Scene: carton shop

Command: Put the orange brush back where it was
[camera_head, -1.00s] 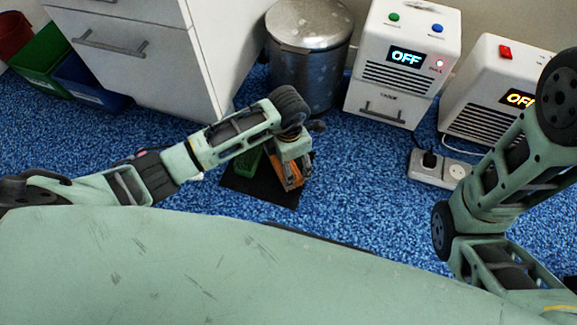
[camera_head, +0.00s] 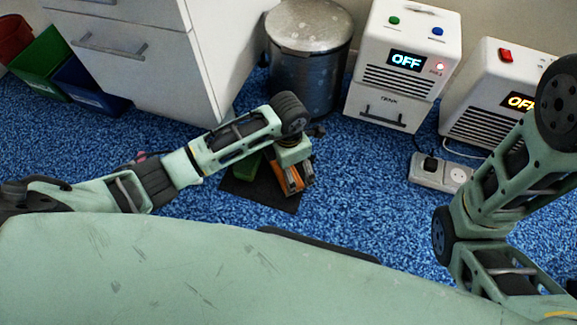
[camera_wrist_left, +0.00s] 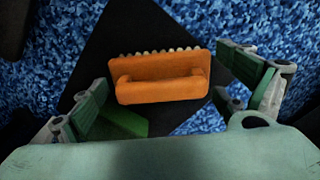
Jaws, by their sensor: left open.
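The orange brush (camera_wrist_left: 160,78), with a handle on top and pale bristles along one edge, is on or just above a black mat (camera_wrist_left: 150,28) on the blue carpet. In the head view the brush (camera_head: 290,184) is partly covered by my left gripper (camera_head: 291,172). In the left wrist view my left gripper (camera_wrist_left: 172,100) is open, with one finger on each side of the brush and gaps between. A green object (camera_wrist_left: 122,122) lies beside the brush, partly hidden by the left finger. My right gripper is out of the picture; only its arm shows at right.
A metal bin (camera_head: 308,75) stands behind the mat, with a white cabinet (camera_head: 150,50) to its left. White machines (camera_head: 405,60) reading OFF and a power strip (camera_head: 440,172) are to the right. Green (camera_head: 42,65) and blue (camera_head: 88,88) bins stand at far left. Carpet right of the mat is clear.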

